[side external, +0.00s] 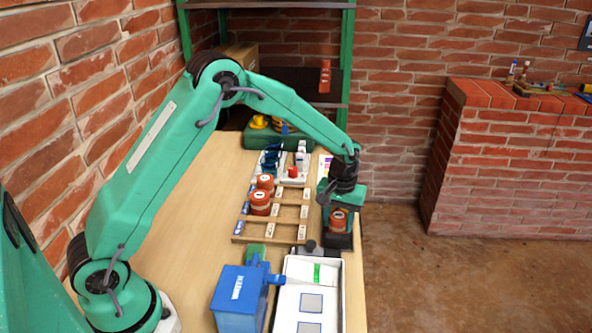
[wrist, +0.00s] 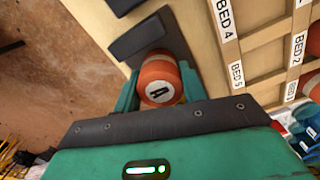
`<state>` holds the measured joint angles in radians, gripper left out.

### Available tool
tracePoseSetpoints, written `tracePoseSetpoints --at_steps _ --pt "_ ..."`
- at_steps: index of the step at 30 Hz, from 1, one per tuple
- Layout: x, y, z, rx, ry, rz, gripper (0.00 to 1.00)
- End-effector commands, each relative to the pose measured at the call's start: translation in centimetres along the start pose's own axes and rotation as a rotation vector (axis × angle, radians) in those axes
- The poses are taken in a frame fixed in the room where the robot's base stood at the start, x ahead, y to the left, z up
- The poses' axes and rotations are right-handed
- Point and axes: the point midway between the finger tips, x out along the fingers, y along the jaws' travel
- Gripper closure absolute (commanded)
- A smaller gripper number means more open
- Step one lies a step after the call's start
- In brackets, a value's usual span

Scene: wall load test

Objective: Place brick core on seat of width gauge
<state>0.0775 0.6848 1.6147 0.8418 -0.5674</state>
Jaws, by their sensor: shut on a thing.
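The brick core, an orange-red cylinder with a white round label marked A, is between my gripper's fingers in the side view (side external: 338,221) and the wrist view (wrist: 159,80). My gripper (wrist: 160,90) is shut on it, with a teal finger on each side; in the side view my gripper (side external: 338,208) points down at the table's right edge. The dark width gauge (side external: 340,242) is directly below or behind the core; its dark blocks and plate (wrist: 138,38) show in the wrist view. The core hides part of it, and I cannot tell whether they touch.
A wooden rack (side external: 270,238) with BED labels stands left of the gripper, holding two more cores (side external: 260,203). A blue device (side external: 238,293) and a white tray (side external: 334,300) stand in front. The table's right edge is close by.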

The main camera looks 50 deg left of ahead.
Motion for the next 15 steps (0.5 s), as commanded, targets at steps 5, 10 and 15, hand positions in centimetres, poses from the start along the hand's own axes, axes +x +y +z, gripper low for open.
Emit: tracePoseSetpoints --at_steps 5,10,15 --pt "0.22 0.01 -0.01 0.0 0.0 0.0 0.86" --pt "0.29 0.0 0.01 0.0 0.0 0.0 0.37" --pt "0.27 0.0 0.0 0.0 0.0 0.0 0.37"
